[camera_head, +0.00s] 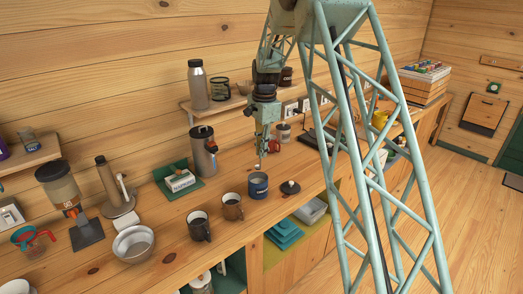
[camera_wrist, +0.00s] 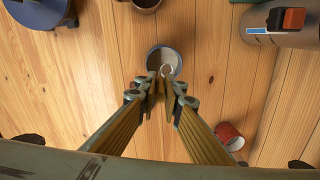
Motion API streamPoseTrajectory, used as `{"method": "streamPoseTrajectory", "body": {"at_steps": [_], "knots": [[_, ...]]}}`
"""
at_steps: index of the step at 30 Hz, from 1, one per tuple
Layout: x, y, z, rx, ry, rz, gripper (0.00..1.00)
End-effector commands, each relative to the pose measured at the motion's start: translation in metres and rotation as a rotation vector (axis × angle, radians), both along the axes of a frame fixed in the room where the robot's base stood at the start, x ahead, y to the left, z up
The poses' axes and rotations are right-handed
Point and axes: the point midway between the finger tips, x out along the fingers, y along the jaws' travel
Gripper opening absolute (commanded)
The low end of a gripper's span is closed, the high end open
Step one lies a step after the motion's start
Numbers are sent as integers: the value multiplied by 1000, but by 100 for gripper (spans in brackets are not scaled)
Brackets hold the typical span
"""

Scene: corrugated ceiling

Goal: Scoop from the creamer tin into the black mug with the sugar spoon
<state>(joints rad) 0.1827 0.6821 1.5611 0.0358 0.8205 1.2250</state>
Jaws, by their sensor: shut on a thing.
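My gripper (camera_head: 262,150) is shut on the sugar spoon (camera_head: 257,166), which points down over the creamer tin. The spoon's pale bowl also shows in the wrist view (camera_wrist: 167,70), just beyond my fingertips (camera_wrist: 160,95) and within the outline of the tin's mouth. The creamer tin (camera_head: 258,188) is blue, upright and open, with a pale inside. It also shows in the wrist view (camera_wrist: 151,62). I cannot tell whether the bowl touches the contents. The black mug (camera_head: 198,228) stands upright at the left, past a brown mug; its inside looks dark.
The brown mug (camera_head: 232,208) stands between the tin and the black mug. A dark lid (camera_head: 290,187) lies right of the tin. A steel jug (camera_head: 203,155) and a green holder (camera_head: 170,190) stand behind. A metal bowl (camera_head: 133,245) is farther left.

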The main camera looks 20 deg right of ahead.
Motion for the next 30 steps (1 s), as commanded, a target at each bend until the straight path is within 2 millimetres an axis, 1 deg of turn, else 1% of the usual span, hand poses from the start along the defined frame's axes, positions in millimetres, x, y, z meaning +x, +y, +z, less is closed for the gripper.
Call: {"method": "streamPoseTrajectory", "body": {"at_steps": [3, 30], "knots": [[0, 0, -9, 0, 0, 0, 0], [0, 0, -62, 0, 0, 0, 0]]}}
